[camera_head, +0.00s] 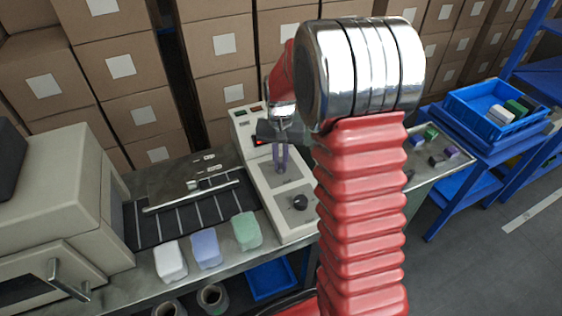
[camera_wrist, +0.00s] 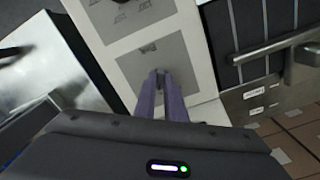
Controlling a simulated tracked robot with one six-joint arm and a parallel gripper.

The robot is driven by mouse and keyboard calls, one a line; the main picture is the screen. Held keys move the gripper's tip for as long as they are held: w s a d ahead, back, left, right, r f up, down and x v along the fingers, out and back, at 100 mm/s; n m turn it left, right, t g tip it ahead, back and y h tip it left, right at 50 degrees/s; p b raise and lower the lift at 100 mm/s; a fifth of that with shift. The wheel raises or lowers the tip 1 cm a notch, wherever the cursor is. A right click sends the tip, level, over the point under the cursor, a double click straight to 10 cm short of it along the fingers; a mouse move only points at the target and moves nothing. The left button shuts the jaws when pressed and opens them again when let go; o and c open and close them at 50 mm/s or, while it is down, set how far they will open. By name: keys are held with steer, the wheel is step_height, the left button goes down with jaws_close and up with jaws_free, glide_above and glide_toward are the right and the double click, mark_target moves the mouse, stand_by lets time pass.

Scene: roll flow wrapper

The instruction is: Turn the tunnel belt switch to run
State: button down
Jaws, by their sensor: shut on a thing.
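The cream control panel (camera_head: 265,190) stands at the right end of the bench. It has a grey plate (camera_wrist: 182,50) with a small dark mark or part near its middle. My gripper (camera_head: 281,171) reaches down to this plate. Its two purple fingers, also seen in the wrist view (camera_wrist: 160,72), are close together and shut on the small tunnel belt switch at the plate. The switch is mostly hidden between the fingertips, so its position cannot be read. A black rotary knob (camera_head: 300,202) sits on a second plate nearer the bench front.
A flat slatted belt (camera_head: 190,217) lies left of the panel, with white, blue and green blocks (camera_head: 206,249) before it. A beige machine (camera_head: 60,215) stands at far left. A blue tray (camera_head: 495,112) is at right. Stacked cartons (camera_head: 220,45) close off the back.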

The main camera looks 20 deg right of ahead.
mark_target(280, 165)
steer(key=c, duration=1.8)
jaws_free()
steer(key=shift+r, duration=0.1)
step_height(280, 165, up, 14)
steer(key=shift+f, duration=0.2)
steer(key=shift+s+a+r+n+t, duration=1)
steer(key=shift+s+a, duration=0.8)
steer(key=shift+s, duration=2.2)
steer(key=shift+s+a+r+n+t, duration=0.95)
steer(key=shift+s+a, duration=0.8)
steer(key=shift+s, duration=2.3)
steer(key=shift+s+a+r+n+t, duration=1)
steer(key=shift+s+a, duration=0.8)
steer(key=shift+s, duration=2.2)
steer(key=shift+f, duration=0.25)
